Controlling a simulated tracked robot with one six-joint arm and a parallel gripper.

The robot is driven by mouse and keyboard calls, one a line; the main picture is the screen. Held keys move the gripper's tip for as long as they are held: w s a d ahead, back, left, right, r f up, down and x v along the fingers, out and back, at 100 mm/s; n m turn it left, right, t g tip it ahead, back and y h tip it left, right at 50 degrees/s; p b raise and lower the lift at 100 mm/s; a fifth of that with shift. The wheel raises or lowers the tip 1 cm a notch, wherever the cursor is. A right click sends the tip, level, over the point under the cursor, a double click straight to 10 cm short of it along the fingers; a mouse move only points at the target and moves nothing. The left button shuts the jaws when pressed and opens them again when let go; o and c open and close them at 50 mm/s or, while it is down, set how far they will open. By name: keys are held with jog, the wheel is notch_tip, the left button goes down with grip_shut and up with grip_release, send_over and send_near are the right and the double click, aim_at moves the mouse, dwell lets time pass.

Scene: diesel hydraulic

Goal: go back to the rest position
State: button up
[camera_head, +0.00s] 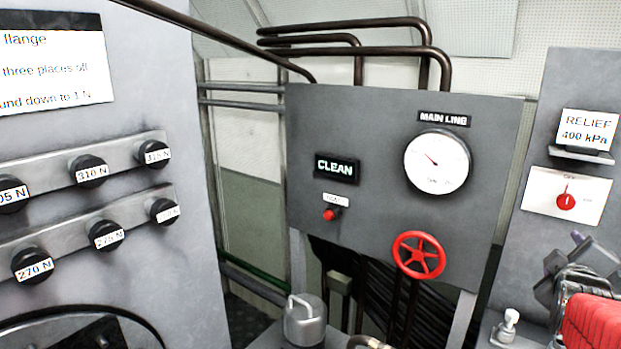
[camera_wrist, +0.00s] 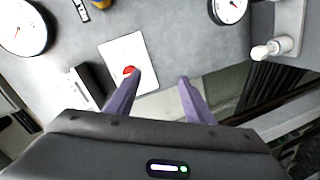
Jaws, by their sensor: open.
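My gripper (camera_head: 577,245) shows at the lower right of the head view, below the white plate with a red knob (camera_head: 566,201). In the wrist view my gripper (camera_wrist: 160,80) has its two purple fingers spread apart, with nothing held between them. The left fingertip overlaps a red knob (camera_wrist: 130,71) on a white plate (camera_wrist: 118,55) in that view. I cannot tell from this view how far apart they are. The rest position itself is not marked in either view.
The middle panel carries a lit CLEAN sign (camera_head: 336,168), a MAIN LINE gauge (camera_head: 437,162), a red button (camera_head: 330,214) and a red handwheel (camera_head: 419,255). A RELIEF 400 kPa card (camera_head: 587,130) stands at right. Labelled black knobs (camera_head: 90,171) line the left panel. Pipes (camera_head: 345,28) run overhead.

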jog(key=s+a+f+m+g+y, duration=0.3)
jog(key=a+f+m, duration=0.1)
jog(key=a+f, duration=0.35)
jog(key=s+a+f+m+g+y, duration=0.2)
jog(key=s+a+f+m+y, duration=0.1)
jog(key=a+f, duration=0.4)
jog(key=s+a+n+y, duration=0.1)
jog(key=s+a, duration=0.3)
jog(key=a, duration=0.7)
jog(key=s+a+r+n+g+y, duration=0.1)
jog(key=s+a+y, duration=0.2)
jog(key=a, duration=0.9)
jog(key=shift+s, duration=0.75)
jog(key=shift+c, duration=0.3)
